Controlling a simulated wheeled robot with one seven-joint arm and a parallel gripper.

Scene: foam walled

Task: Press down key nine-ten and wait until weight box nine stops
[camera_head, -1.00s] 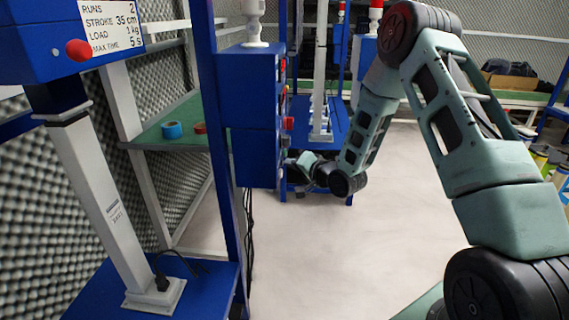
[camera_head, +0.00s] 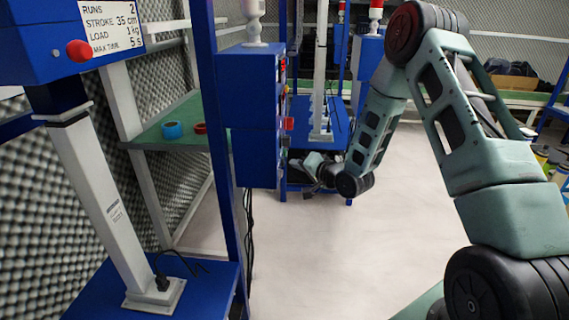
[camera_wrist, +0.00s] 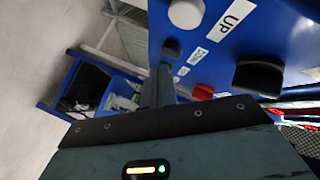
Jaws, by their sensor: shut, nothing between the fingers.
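The blue control panel (camera_wrist: 225,45) fills the upper right of the wrist view. It bears a white round button (camera_wrist: 186,13) by an "UP" label, a small dark button (camera_wrist: 171,48), a black knob (camera_wrist: 258,76) and a red part (camera_wrist: 203,91). I cannot tell which is key nine-ten, and weight box nine cannot be identified. My gripper (camera_wrist: 159,84) is shut and empty, its fingertips close to the panel's edge near the small dark button; contact cannot be told. In the head view my gripper (camera_head: 308,176) is beside the blue box (camera_head: 252,110), its tips partly hidden.
A nearer blue machine (camera_head: 40,45) with a red knob and load sign stands at left, its white column (camera_head: 100,195) on a blue base. A green shelf (camera_head: 180,135) holds tape rolls. A blue post (camera_head: 212,130) stands between. The pale floor (camera_head: 320,260) is clear.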

